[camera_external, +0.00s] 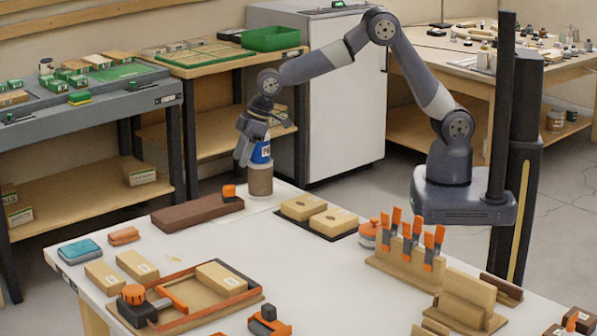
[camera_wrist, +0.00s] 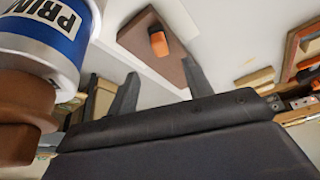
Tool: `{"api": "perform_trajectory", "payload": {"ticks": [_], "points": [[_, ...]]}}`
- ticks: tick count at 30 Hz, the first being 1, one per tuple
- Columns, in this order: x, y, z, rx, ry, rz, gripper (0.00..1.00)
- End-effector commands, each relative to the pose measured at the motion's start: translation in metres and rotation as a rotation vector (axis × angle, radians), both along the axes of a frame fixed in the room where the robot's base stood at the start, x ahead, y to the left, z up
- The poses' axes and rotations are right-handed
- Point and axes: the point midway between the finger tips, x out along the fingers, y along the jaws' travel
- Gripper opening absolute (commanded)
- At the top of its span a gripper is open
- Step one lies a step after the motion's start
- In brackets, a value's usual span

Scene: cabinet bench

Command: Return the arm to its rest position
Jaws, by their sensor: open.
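My arm reaches left from its base, and my gripper (camera_external: 258,138) is at the back left corner of the white bench (camera_external: 330,265). A can with a blue and white label (camera_external: 261,152) is right at the gripper, above a brown cylinder (camera_external: 260,181). In the wrist view the can (camera_wrist: 45,35) shows large at the upper left, its label partly reading "PRIM".
A brown board (camera_external: 197,213) with an orange piece lies near the can. Wooden blocks (camera_external: 318,213), an orange-edged tray (camera_external: 190,318) and a rack of orange-handled clamps (camera_external: 405,262) stand on the bench. A white cabinet (camera_external: 345,105) stands behind the arm.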

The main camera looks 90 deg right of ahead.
Motion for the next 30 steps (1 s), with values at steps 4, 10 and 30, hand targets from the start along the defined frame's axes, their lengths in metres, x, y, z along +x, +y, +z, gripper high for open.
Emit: {"api": "perform_trajectory", "payload": {"ticks": [4,10,30], "points": [[0.008,0.004,-0.023,-0.001,0.004,0.0,0.48],[0.021,0.009,-0.057,-0.001,0.005,0.001,0.48],[0.038,0.016,-0.077,0.0,0.0,0.0,0.48]]}}
